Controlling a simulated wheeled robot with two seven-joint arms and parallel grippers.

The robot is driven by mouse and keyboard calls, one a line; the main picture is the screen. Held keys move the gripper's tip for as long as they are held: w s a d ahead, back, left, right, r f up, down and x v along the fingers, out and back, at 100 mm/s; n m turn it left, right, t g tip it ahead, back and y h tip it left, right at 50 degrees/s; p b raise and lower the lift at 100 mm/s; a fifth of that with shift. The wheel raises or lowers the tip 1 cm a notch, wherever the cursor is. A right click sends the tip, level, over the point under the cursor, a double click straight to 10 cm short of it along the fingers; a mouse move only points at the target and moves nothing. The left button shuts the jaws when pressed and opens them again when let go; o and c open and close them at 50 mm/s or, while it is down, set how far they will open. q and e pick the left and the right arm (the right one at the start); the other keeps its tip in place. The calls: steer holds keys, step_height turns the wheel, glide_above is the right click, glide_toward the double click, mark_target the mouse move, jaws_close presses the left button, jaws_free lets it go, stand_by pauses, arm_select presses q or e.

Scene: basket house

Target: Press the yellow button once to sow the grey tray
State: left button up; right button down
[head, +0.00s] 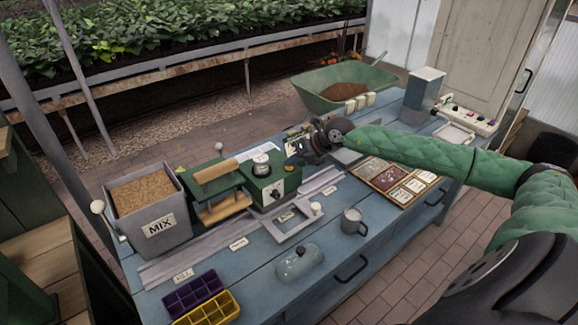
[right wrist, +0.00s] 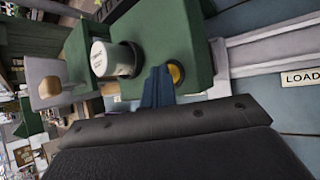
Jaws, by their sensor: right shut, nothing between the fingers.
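The yellow button (right wrist: 177,74) shows in the right wrist view on the side of the green seeder (right wrist: 195,40), partly hidden by my fingers. In the head view the green seeder (head: 270,187) stands mid-bench with a dial on its front. My right gripper (right wrist: 158,85) is shut and empty, its fingertips right beside the button; I cannot tell whether they touch. In the head view my right gripper (head: 297,160) is at the seeder's right side. My left gripper is out of view.
A rail (head: 180,250) runs along the blue bench. A MIX bin (head: 150,210) stands left, with purple (head: 192,292) and yellow (head: 212,312) trays in front. A glass jar (head: 297,264), a mug (head: 353,221) and a seed box (head: 395,180) occupy the front and right.

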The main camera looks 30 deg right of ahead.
mark_target(293, 168)
steer(key=shift+r, duration=0.95)
step_height(293, 168, up, 5)
steer(key=shift+p, duration=0.65)
steer(key=shift+d, duration=0.1)
stand_by(0.5)
